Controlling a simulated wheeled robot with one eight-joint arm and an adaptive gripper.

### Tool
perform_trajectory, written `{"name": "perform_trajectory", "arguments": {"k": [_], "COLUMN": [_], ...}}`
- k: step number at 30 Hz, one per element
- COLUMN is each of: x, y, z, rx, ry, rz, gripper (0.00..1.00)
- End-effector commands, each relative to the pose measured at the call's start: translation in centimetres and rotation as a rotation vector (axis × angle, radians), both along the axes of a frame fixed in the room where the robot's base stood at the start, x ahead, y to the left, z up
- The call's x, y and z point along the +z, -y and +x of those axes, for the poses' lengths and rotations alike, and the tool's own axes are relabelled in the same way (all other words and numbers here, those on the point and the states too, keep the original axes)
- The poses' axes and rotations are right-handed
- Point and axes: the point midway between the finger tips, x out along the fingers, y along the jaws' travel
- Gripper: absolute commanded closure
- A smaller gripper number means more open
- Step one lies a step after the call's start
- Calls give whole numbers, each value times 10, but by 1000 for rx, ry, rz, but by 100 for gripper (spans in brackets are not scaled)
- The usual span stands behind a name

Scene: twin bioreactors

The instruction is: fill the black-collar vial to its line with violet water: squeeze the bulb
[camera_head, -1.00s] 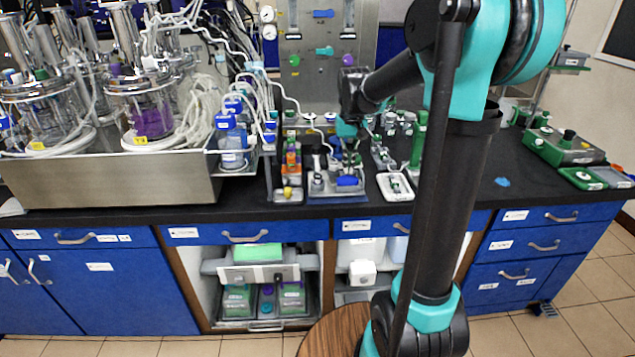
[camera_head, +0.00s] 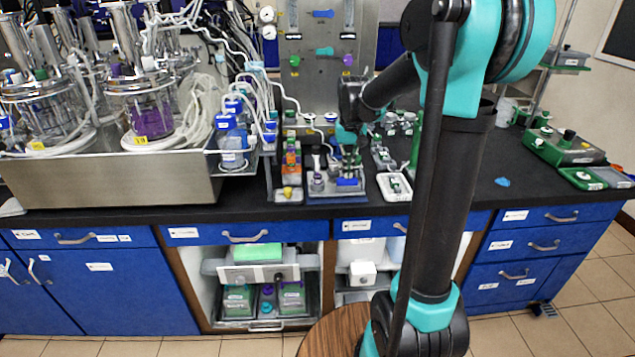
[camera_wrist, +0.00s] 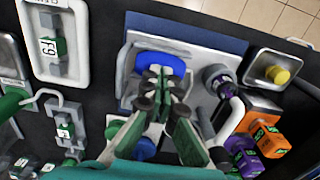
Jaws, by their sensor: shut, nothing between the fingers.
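A blue bulb (camera_wrist: 162,64) lies on a grey fixture plate (camera_wrist: 128,84) in the wrist view; it also shows in the head view (camera_head: 347,182). My gripper (camera_wrist: 162,84) is shut with nothing between its fingers. Its tips are right at the bulb's near edge and hide part of it; I cannot tell whether they touch. A small upright piece with a dark and purple top (camera_wrist: 219,80) stands right of the bulb, perhaps the black-collar vial. Its fill line and water level cannot be made out. My gripper (camera_head: 352,160) is above the fixture in the head view.
Orange and purple blocks (camera_wrist: 262,125) stand right of the fixture. A small tray with a yellow knob (camera_wrist: 278,75) is at the right. A white tray (camera_head: 394,187) lies right of the fixture. A glass vessel with violet liquid (camera_head: 152,120) stands left.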

Motion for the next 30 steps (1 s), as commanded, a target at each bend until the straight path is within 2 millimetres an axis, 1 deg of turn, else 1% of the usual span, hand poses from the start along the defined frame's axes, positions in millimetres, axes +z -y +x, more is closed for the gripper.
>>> {"name": "perform_trajectory", "arguments": {"k": [30], "x": [-7], "y": [0], "z": [0], "rx": [0], "ry": [0], "rz": [0], "gripper": [100]}}
